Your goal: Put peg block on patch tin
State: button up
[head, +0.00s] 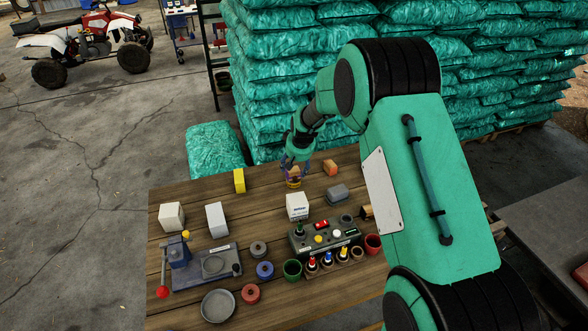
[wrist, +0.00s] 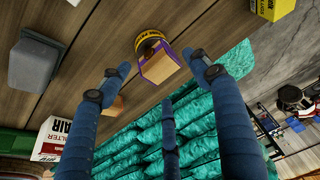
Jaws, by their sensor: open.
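The patch tin (head: 293,184), a small round yellow tin, stands on the wooden table toward its back edge. The tin (wrist: 148,40) also shows in the wrist view, partly covered by the peg block (wrist: 158,69), a tan wooden block with purple sides. In the head view the peg block (head: 294,172) appears to sit on top of the tin; the exact contact is hard to see. My gripper (head: 295,165) is above the tin. In the wrist view my gripper (wrist: 156,68) is open, its fingers spread around the block with gaps visible on both sides.
An orange block (head: 331,168) and a grey block (head: 337,192) stand to the right, a white box (head: 297,207) in front, a yellow box (head: 239,180) to the left. A control box (head: 325,238) and several pots fill the front. Teal sacks (head: 270,100) rise behind.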

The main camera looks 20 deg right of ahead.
jog(key=v, duration=0.7)
jog(key=shift+r, duration=0.35)
jog(key=shift+s, duration=0.15)
jog(key=s+a+r, duration=0.3)
jog(key=s+r, duration=0.7)
jog(key=r, duration=0.1)
jog(key=s+a+r, duration=0.3)
jog(key=s+r, duration=0.7)
jog(key=s+a+r, duration=0.1)
jog(key=s+r, duration=0.1)
jog(key=s, duration=1.1)
jog(key=s+a+r+t, duration=0.1)
jog(key=s+a+r, duration=0.1)
jog(key=s, duration=1.2)
